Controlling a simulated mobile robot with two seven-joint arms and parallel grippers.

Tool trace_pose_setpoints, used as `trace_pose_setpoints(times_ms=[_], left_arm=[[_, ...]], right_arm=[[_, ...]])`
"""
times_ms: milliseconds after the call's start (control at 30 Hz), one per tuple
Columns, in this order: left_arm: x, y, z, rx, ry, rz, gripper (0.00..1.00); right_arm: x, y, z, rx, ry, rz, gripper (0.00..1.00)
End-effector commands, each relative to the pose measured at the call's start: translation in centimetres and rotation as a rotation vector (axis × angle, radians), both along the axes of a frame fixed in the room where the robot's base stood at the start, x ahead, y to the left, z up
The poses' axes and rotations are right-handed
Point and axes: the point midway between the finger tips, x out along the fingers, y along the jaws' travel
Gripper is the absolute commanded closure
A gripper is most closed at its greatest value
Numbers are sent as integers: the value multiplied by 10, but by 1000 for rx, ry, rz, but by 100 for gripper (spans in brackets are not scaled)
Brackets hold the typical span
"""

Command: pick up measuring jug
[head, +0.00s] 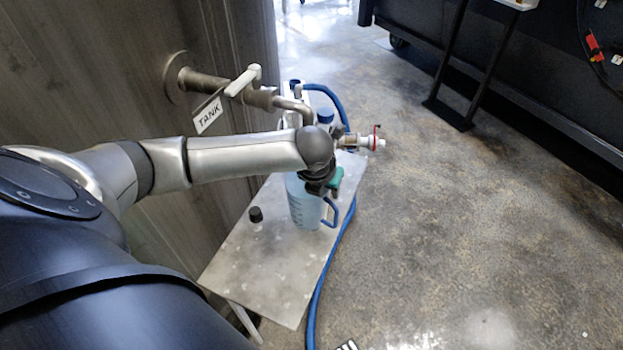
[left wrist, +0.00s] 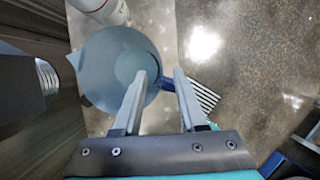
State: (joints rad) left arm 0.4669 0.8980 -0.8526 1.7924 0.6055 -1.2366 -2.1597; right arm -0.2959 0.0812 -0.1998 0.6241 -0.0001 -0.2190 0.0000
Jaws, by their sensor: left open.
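The measuring jug (head: 304,207) is pale translucent blue with a blue handle (head: 331,212). It stands upright on a small metal platform (head: 262,262). My left gripper (head: 322,187) is just above the jug, on its handle side, and partly hides its top in the head view. In the left wrist view I look down into the jug's wide mouth (left wrist: 98,62), with its spout to the left. The left gripper's fingers (left wrist: 160,76) are open, and the blue handle (left wrist: 167,85) shows between them. Contact with the handle cannot be told. My right gripper is not in view.
A pipe with a lever (head: 240,92) and a TANK label (head: 208,114) comes from the wall. Behind the jug are a blue-capped container (head: 325,115) and a red-handled valve (head: 368,141). A small black cap (head: 255,214) and blue hose (head: 316,290) are close.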

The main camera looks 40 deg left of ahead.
Motion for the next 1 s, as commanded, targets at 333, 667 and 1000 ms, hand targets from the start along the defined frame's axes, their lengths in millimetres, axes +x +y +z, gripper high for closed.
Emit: trace_pose_setpoints(times_ms=[333, 667, 1000], left_arm=[[13, 3, -31, 0, 1, -1, 59], [13, 3, -30, 0, 1, -1, 75], [12, 3, -30, 0, 1, -1, 100]], right_arm=[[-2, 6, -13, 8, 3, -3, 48], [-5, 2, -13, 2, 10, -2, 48], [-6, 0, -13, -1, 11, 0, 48]])
